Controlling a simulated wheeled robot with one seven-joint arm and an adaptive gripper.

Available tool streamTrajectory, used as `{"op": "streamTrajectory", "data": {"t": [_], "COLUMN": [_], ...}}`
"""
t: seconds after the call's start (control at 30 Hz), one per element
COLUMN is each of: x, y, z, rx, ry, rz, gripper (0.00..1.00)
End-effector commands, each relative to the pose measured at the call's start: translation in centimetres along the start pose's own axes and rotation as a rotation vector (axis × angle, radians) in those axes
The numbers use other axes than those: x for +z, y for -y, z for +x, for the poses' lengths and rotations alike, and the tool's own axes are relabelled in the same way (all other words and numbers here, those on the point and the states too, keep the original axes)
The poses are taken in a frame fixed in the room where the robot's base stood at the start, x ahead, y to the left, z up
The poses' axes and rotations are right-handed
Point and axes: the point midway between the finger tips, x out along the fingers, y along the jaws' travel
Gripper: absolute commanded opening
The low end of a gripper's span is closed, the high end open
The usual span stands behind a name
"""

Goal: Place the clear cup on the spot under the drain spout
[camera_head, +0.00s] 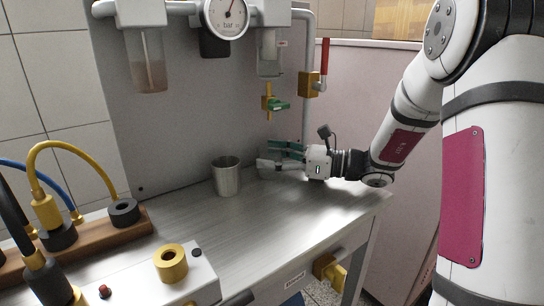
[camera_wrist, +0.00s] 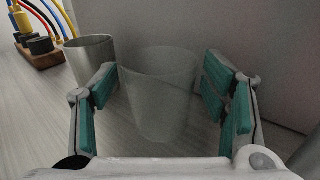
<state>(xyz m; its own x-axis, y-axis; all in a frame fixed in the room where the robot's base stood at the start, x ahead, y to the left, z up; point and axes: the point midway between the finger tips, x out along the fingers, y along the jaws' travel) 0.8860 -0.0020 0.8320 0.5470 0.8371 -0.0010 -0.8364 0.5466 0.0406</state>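The clear cup (camera_wrist: 160,98) stands upright between my gripper's fingers in the wrist view. It is see-through and slightly grey, and its sides come close to both green-padded fingertips; I cannot tell if they touch. My gripper (camera_wrist: 160,92) has its fingers spread wide around the cup. In the head view my gripper (camera_head: 279,158) is low over the bench, beside the back panel, and the cup is hard to make out there. The drain spout, a brass valve with a green handle (camera_head: 271,103), hangs above and slightly left of my gripper. The spot below it is not distinct.
A metal cup (camera_head: 226,177) stands on the bench left of my gripper; it also shows in the wrist view (camera_wrist: 91,61). A wooden block with hoses and fittings (camera_head: 115,228) lies at left. A vertical pipe (camera_head: 307,90) runs behind my gripper. The bench front (camera_head: 270,215) is clear.

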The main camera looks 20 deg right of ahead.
Motion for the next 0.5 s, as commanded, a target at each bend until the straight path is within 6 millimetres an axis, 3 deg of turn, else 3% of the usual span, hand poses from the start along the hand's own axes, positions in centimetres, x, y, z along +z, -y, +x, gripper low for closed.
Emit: {"op": "streamTrajectory", "data": {"t": [0.27,0.5], "x": [0.2,0.4], "y": [0.0,0.1], "z": [-0.1,-3.3], "rx": [0.000,-0.006], "ry": [0.000,0.000], "rz": [-0.001,0.002], "gripper": [0.68,0.68]}}
